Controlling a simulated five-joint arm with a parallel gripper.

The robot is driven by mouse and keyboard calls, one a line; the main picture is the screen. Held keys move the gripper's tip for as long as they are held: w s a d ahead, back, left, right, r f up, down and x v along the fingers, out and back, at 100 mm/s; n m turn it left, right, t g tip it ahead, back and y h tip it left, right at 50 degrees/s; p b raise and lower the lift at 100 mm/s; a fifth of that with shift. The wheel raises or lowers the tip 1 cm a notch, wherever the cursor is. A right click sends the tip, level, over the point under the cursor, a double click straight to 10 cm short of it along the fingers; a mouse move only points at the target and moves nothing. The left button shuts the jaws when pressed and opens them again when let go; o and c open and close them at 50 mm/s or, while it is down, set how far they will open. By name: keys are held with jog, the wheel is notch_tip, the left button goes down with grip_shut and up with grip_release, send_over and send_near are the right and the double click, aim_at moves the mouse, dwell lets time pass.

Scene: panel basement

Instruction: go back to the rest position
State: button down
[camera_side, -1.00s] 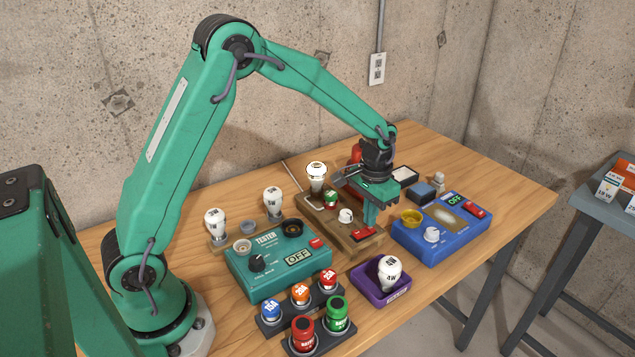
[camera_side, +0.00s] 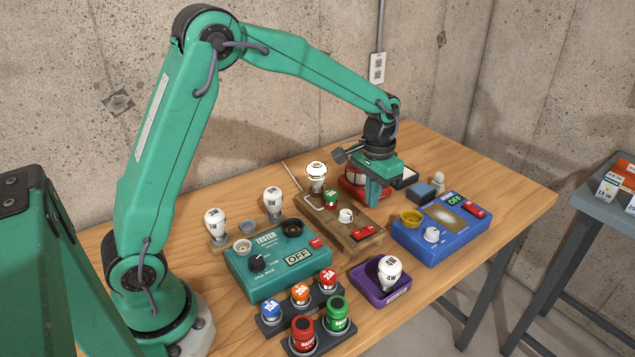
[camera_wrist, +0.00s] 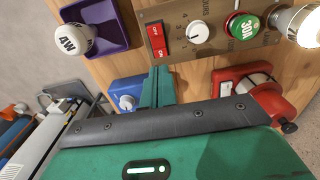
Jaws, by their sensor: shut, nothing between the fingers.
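My gripper (camera_side: 376,203) is shut and empty. It hangs above the table just right of the wooden panel (camera_side: 354,243), in front of a red device. In the wrist view my closed fingers (camera_wrist: 157,84) point toward the panel's red switch (camera_wrist: 156,40) and are apart from it. The panel also carries a white knob (camera_side: 346,215), a green fuse marked 30 (camera_wrist: 243,26) and a bright white bulb (camera_side: 316,172) at its far end. The gripper hides part of the red device (camera_side: 352,190).
A teal tester (camera_side: 278,272) reading OFF stands left of the panel, a blue box (camera_side: 440,240) right. A purple tray (camera_side: 372,292) holds a 4W bulb (camera_side: 389,271). Fuses (camera_side: 300,293) and batteries (camera_side: 303,333) stand in front. The table's right end (camera_side: 520,195) is clear.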

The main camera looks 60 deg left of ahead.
jog(key=shift+r, duration=0.15)
jog(key=s+a+r+t, duration=0.1)
jog(key=s+r+t, duration=0.2)
jog(key=s+r, duration=0.7)
jog(key=s+r+t, duration=0.2)
jog(key=s, duration=1.2)
jog(key=shift+s+a+t, duration=0.3)
jog(key=shift+s+a, duration=0.05)
jog(key=shift+a, duration=0.05)
dwell(0.6)
